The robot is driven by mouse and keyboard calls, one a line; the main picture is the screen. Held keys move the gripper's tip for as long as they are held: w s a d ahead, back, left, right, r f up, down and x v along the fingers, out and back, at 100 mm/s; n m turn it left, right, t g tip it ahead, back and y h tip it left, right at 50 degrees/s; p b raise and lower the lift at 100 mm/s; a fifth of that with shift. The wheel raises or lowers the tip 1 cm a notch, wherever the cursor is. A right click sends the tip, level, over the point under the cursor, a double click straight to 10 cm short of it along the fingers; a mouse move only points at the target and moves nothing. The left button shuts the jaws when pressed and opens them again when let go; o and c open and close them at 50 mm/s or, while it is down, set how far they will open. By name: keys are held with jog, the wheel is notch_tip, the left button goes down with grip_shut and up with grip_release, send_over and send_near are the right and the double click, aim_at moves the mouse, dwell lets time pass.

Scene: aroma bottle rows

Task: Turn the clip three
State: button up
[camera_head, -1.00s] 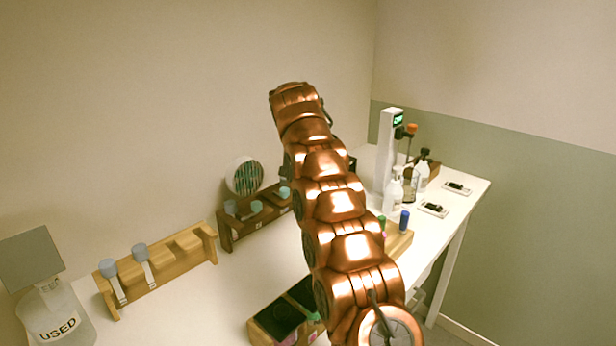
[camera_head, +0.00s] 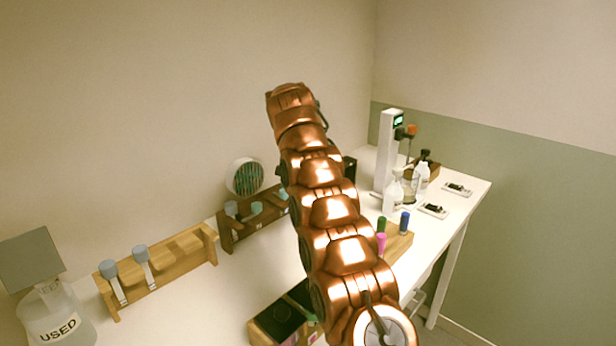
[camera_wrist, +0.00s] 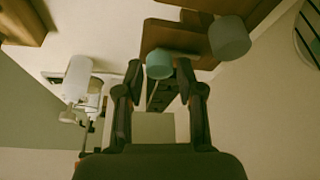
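I cannot make out a clip for certain in either view. My gripper (camera_wrist: 160,75) shows in the wrist view with its two dark fingers apart. A teal-capped vial (camera_wrist: 159,62) appears between or just beyond the fingertips; I cannot tell whether they touch it. A larger grey-blue cap (camera_wrist: 230,38) is to its right. Both are at a dark wooden rack (camera_wrist: 168,35). In the head view the dark rack (camera_head: 226,240) holds capped vials (camera_head: 256,207) beside my arm. My gripper is hidden behind my copper arm there.
A light wooden rack (camera_head: 190,270) with two grey-capped vials stands at the left, near a jar marked USED (camera_head: 58,328). A round striped device (camera_head: 245,177) is by the wall. Markers (camera_head: 404,222), white bottles (camera_head: 393,192) and a tall white stand (camera_head: 387,150) are right of my arm.

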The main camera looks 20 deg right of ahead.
jog(key=shift+o, duration=1.1)
jog(key=shift+f, duration=0.1)
